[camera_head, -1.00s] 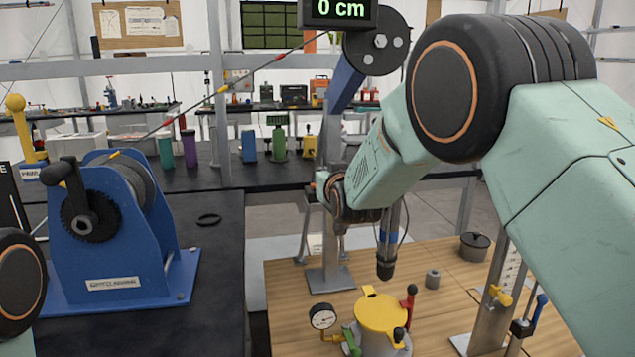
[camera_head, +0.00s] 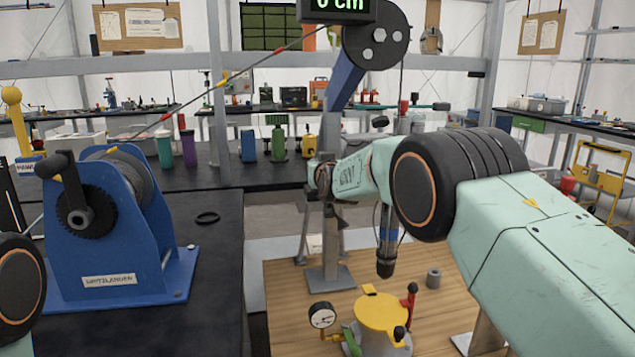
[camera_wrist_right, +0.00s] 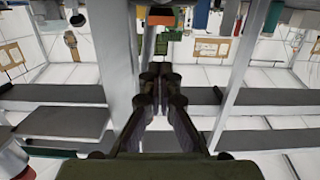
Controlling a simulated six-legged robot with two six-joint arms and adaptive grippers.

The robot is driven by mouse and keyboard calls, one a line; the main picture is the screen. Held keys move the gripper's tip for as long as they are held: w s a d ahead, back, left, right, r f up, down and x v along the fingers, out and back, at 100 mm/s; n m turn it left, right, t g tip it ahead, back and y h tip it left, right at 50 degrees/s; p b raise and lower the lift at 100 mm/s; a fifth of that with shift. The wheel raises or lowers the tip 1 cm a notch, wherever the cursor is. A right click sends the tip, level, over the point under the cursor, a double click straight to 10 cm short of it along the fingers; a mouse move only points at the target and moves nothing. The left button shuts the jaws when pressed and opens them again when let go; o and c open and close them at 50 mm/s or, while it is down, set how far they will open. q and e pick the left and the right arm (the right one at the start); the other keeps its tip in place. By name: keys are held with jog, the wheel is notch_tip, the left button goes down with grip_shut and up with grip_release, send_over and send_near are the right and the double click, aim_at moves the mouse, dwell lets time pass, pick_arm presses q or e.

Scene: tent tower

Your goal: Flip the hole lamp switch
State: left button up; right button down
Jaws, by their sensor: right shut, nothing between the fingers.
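I cannot pick out the hole lamp switch with certainty in either view. A dark cylindrical device with a blue band (camera_head: 387,255) hangs above the wooden surface, partly behind my right forearm; I cannot tell if it is the lamp. My right arm reaches in from the right, its wrist near the middle of the head view, with the fingers not clear there. In the right wrist view my right gripper (camera_wrist_right: 162,73) is shut and empty, with nothing seen touching its fingertips. My left gripper is out of view; only a left arm joint shows at the left edge.
A blue winch (camera_head: 115,235) stands on the black bench at left, its cable running up to a pulley (camera_head: 378,38). A yellow-lidded pot (camera_head: 381,312) with a gauge (camera_head: 322,317) sits on the wooden surface (camera_head: 290,285). A grey post stands near my right wrist.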

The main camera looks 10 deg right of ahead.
jog(key=shift+w, duration=0.4)
jog(key=shift+s+d+f+b, duration=0.1)
jog(key=shift+s+f+b, duration=0.1)
jog(key=shift+f, duration=0.3)
jog(key=shift+s+f+b, duration=0.1)
jog(key=shift+f+b, duration=0.05)
jog(key=shift+f, duration=0.3)
jog(key=shift+s+f, duration=0.3)
jog(key=shift+f, duration=0.2)
jog(key=shift+s+f, duration=0.25)
jog(key=shift+f, duration=0.2)
jog(key=b, duration=0.1)
jog(key=f+t+b, duration=0.1)
jog(key=shift+s+b, duration=0.25)
jog(key=shift+b, duration=0.05)
jog(key=shift+s, duration=0.15)
